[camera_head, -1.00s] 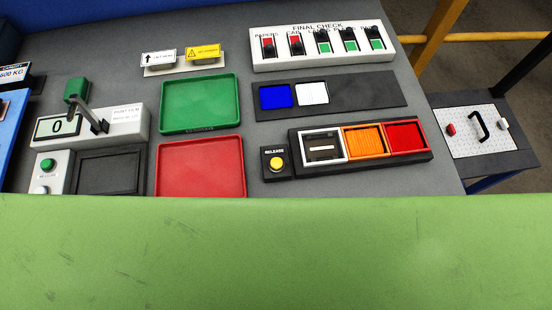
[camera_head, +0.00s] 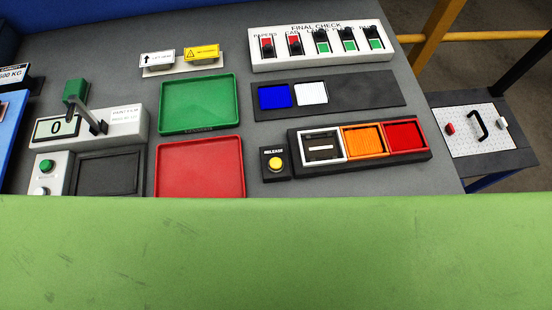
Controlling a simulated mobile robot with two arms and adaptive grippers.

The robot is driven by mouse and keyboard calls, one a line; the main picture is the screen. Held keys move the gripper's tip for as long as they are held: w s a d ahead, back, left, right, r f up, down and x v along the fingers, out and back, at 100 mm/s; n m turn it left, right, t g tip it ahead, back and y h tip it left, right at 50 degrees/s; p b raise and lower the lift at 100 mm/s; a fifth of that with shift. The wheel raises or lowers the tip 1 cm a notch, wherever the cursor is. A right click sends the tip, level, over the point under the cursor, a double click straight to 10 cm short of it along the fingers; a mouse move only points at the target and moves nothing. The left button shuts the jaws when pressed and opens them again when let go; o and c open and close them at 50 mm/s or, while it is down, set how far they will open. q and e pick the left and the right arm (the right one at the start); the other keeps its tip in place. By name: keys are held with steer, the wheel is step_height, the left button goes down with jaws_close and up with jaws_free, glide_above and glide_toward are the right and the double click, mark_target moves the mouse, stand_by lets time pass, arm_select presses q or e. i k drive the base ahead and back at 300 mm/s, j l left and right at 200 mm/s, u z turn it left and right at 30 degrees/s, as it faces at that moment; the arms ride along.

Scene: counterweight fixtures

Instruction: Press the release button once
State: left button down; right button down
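The release button (camera_head: 276,163) is a round yellow button on a small black box labelled RELEASE. The box stands just left of a black rack (camera_head: 362,168) holding a white-framed dark block, an orange block and a red block. Whether the button is pressed in cannot be told from this angle. Neither my left nor my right gripper is in view, and nothing covers the button.
A red tray (camera_head: 200,166) and a green tray (camera_head: 199,103) lie left of the button. A FINAL CHECK switch panel (camera_head: 321,45) stands at the back. A scuffed light green surface (camera_head: 276,255) hides the front of the grey table.

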mark_target(275, 164)
steer(key=k+j+z, duration=0.1)
steer(key=j, duration=0.35)
steer(key=k+j+z, duration=0.1)
steer(key=k+j, duration=0.25)
steer(key=k+j+z, duration=0.1)
steer(key=k+j, duration=0.15)
steer(key=j, duration=0.3)
steer(key=k+j+z, duration=0.1)
steer(key=k+j, duration=0.15)
steer(key=j, duration=0.2)
steer(key=k+j+z, duration=0.1)
steer(key=k+j, duration=0.15)
steer(key=j, duration=0.15)
